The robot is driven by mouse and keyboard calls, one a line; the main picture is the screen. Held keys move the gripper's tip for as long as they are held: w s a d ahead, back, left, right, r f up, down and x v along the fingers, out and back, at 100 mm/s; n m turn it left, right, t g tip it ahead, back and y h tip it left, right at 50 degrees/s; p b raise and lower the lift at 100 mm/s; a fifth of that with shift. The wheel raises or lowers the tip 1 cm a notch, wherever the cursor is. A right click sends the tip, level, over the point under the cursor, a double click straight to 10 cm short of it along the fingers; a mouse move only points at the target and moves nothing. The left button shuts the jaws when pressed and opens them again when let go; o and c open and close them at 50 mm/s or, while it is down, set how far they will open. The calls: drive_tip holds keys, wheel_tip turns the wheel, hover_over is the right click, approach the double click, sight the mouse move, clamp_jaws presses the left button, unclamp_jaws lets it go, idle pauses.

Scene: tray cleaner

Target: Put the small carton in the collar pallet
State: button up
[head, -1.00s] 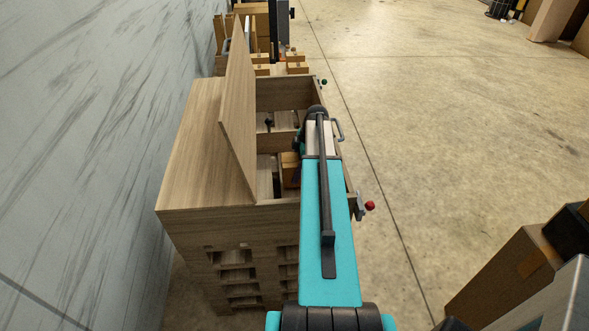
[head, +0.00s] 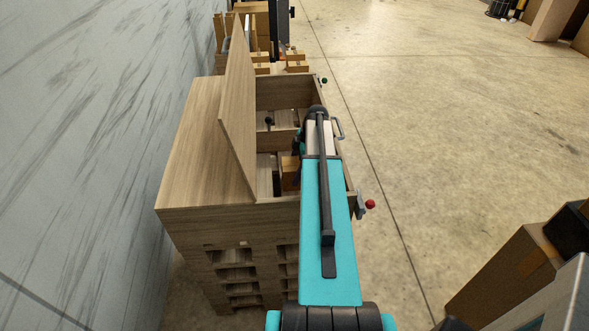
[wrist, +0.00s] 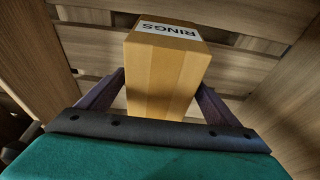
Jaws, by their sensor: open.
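The small carton (wrist: 168,65) is tan cardboard with a white label reading "RINGS". In the wrist view it stands between the two fingers of my gripper (wrist: 161,82), which is open around it. Wooden slats lie beyond the carton and wooden walls on both sides. In the head view the carton (head: 289,173) shows low in the near compartment of the collar pallet (head: 278,138), partly behind my arm. My gripper is mostly hidden there by my arm. Whether the carton rests fully on the slats is hard to tell.
A wooden lid panel (head: 238,110) stands tilted at the pallet's left side. A divider crosses the pallet. A red knob (head: 370,204) sticks out at its near right corner. Cardboard boxes (head: 500,275) stand at lower right.

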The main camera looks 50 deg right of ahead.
drive_tip(key=shift+r+p, duration=0.5)
drive_tip(key=shift+r, duration=0.25)
drive_tip(key=shift+d+r+b, duration=0.1)
drive_tip(key=shift+r+b, duration=0.05)
drive_tip(key=shift+b, duration=0.2)
drive_tip(key=b+v, duration=0.3)
drive_tip(key=v, duration=0.8)
drive_tip(key=shift+r, duration=0.2)
drive_tip(key=shift+s+r, duration=0.1)
wheel_tip(320, 180, up, 9)
drive_tip(key=p, duration=0.8)
drive_tip(key=shift+p, duration=0.4)
drive_tip(key=shift+r+p, duration=0.45)
drive_tip(key=shift+p, duration=0.1)
